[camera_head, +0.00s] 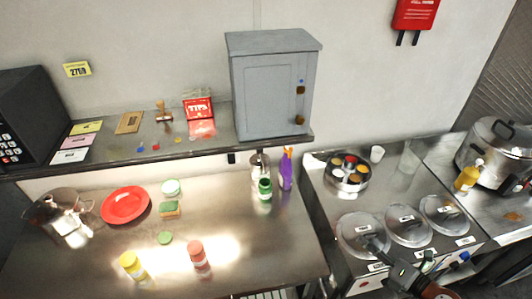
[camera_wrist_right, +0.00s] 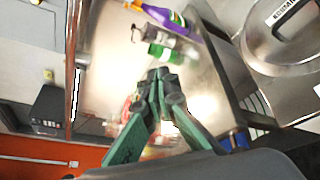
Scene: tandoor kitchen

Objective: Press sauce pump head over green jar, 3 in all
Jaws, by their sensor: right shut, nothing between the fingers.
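A green jar (camera_head: 265,190) stands at the back right of the left steel counter. A sauce pump bottle (camera_head: 258,160) stands just behind it, with its lower part partly hidden by the jar. In the right wrist view the green jar (camera_wrist_right: 165,53) and the pump bottle (camera_wrist_right: 152,36) appear beyond my fingertips. My right gripper (camera_head: 372,243) is over the lidded pots on the right counter, apart from the jar and pump. Its fingers (camera_wrist_right: 160,78) are closed together and empty. My left gripper is not in view.
A purple bottle (camera_head: 286,173) stands right of the jar. A grey cabinet (camera_head: 272,90) sits on the shelf above. Yellow (camera_head: 132,266) and red (camera_head: 197,254) shakers stand at the counter front. Lidded pots (camera_head: 408,225) fill the right counter; a gap separates the counters.

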